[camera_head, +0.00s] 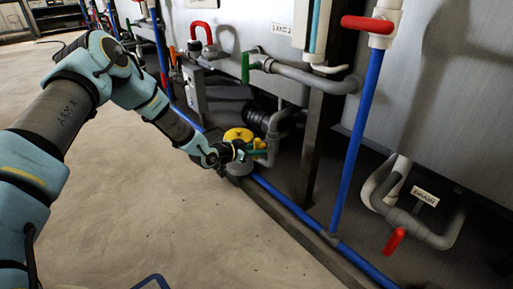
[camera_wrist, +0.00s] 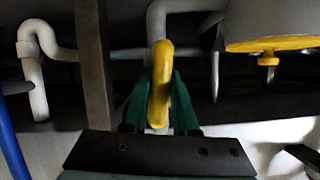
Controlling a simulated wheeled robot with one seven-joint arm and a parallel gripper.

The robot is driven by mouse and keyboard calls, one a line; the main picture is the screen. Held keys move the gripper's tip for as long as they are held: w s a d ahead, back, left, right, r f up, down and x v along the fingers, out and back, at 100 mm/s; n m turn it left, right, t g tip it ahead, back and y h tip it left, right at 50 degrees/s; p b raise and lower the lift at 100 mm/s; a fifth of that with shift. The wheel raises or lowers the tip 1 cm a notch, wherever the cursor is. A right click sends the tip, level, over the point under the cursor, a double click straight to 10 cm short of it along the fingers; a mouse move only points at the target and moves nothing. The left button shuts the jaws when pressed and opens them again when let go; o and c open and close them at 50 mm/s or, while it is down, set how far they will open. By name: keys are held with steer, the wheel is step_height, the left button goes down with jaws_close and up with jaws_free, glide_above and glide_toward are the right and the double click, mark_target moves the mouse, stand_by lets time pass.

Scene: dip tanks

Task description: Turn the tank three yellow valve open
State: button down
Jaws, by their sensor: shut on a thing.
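The yellow valve (camera_wrist: 160,85) is a curved handle in the middle of the wrist view, on a grey pipe. The green fingers of my gripper (camera_wrist: 160,100) stand one on each side of the handle and are shut on it. In the head view my gripper (camera_head: 256,151) reaches low between the tanks and the pump, and only a small bit of the yellow valve handle (camera_head: 260,143) shows there. The fingers and pipes hide most of it. I cannot tell how far the handle is turned.
A yellow-topped round housing (camera_head: 238,134) sits beside my gripper; its yellow rim (camera_wrist: 270,43) shows in the wrist view. A dark post (camera_head: 320,140) and a blue pipe (camera_head: 357,140) stand to the right. A red drain valve (camera_head: 394,240) hangs low. Open floor (camera_head: 170,220) lies in front.

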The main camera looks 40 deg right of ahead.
steer(key=shift+n+g, duration=0.4)
stand_by(0.4)
steer(key=c, duration=0.7)
jaws_free()
steer(key=shift+p+v, duration=2.05)
steer(key=shift+v, duration=3.35)
steer(key=shift+w+r, duration=0.1)
